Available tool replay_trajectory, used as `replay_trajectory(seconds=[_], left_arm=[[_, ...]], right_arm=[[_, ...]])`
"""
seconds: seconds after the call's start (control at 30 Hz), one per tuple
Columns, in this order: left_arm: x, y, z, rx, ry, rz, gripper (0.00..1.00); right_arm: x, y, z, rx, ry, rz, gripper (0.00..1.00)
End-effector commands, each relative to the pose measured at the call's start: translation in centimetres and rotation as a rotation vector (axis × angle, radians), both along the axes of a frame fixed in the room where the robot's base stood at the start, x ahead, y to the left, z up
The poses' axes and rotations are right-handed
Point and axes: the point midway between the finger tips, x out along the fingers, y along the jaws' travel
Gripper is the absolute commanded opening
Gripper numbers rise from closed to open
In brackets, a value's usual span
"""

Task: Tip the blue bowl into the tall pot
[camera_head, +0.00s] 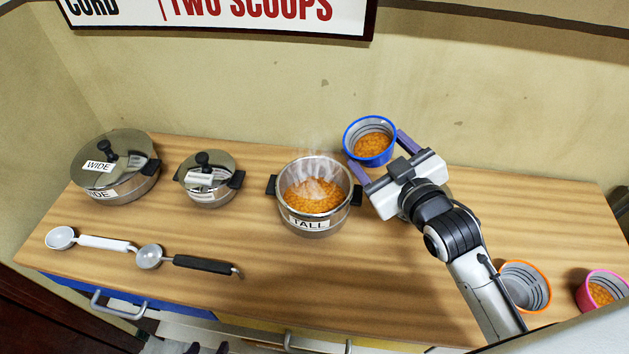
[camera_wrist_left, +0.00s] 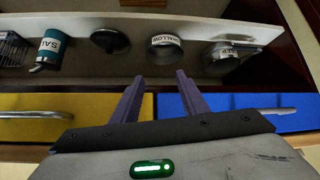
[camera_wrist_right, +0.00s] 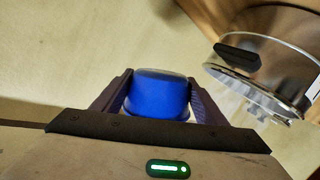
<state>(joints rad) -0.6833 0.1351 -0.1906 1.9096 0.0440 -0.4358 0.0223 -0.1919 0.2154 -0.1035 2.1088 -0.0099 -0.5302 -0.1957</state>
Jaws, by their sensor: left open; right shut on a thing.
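The blue bowl (camera_head: 371,160) holds orange grains and is close to upright in the head view. My right gripper (camera_head: 375,162) is shut on the blue bowl, which also shows between the fingers in the right wrist view (camera_wrist_right: 158,95). The bowl is up and to the right of the tall pot (camera_head: 310,223). The tall pot is open, labelled TALL, holds orange grains and steams; its metal side and a black handle show in the right wrist view (camera_wrist_right: 262,70). My left gripper (camera_wrist_left: 155,92) is open and empty, facing drawer fronts, outside the head view.
A lidded wide pot (camera_head: 128,188) and a smaller lidded pot (camera_head: 210,192) stand to the left. Two scoops, one white-handled (camera_head: 100,242) and one black-handled (camera_head: 200,265), lie in front. An empty orange-rimmed bowl (camera_head: 536,275) and a pink bowl (camera_head: 588,290) with grains stand right.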

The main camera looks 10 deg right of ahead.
Motion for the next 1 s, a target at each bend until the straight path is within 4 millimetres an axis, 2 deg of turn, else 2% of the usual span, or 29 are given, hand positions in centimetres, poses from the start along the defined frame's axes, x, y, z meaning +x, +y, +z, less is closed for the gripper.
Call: replay_trajectory(seconds=[1.0], left_arm=[[-0.3, 0.0, -0.2, 0.001, 0.006, 0.000, 0.40]], right_arm=[[-0.2, 1.6, 1.0, -0.162, -0.025, 0.000, 0.41]])
